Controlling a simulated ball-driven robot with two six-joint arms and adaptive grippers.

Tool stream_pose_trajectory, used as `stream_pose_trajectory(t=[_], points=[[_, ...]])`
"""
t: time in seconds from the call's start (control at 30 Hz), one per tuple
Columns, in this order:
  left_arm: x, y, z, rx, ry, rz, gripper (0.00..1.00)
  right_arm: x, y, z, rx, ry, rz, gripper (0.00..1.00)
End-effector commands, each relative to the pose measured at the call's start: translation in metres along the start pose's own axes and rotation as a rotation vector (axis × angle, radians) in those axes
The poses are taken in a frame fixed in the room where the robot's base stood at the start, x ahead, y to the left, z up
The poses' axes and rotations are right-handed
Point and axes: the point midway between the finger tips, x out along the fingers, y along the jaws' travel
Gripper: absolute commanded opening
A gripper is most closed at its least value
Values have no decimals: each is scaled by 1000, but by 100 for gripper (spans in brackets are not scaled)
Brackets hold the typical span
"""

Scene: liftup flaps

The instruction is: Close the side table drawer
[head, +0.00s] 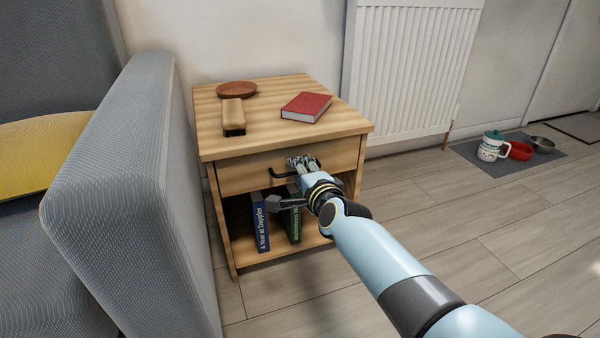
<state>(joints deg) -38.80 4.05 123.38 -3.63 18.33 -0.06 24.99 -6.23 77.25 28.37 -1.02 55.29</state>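The wooden side table (222,215) stands beside the sofa, with an open shelf below its drawer. The drawer front (235,178) sits under the tabletop and looks nearly flush with the table's frame; I cannot tell whether a small gap is left. A dark bar handle (283,175) is on the drawer front. My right gripper (303,163) is at the drawer front, by the right part of the handle and hiding some of it. My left gripper is not in view.
A red book (306,106), a brush (233,116) and a round brown dish (237,89) lie on the tabletop. Books (260,222) stand on the shelf. The grey sofa arm (125,160) is close on the left, a radiator (410,75) behind right. Floor at right front is clear.

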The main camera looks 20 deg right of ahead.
Motion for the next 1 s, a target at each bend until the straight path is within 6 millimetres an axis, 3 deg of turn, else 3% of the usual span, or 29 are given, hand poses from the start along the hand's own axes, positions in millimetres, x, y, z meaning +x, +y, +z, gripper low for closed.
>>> stream_pose_trajectory(t=[0.23,0.5,0.7,1.0], points=[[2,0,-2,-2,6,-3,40,-17,2,0,1,-1,1,31],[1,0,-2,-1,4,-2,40,-77,2,0,1,1,3,31],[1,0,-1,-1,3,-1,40,-110,1,0,2,0,2,31],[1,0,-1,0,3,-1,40,-120,0,0,1,0,0,31]])
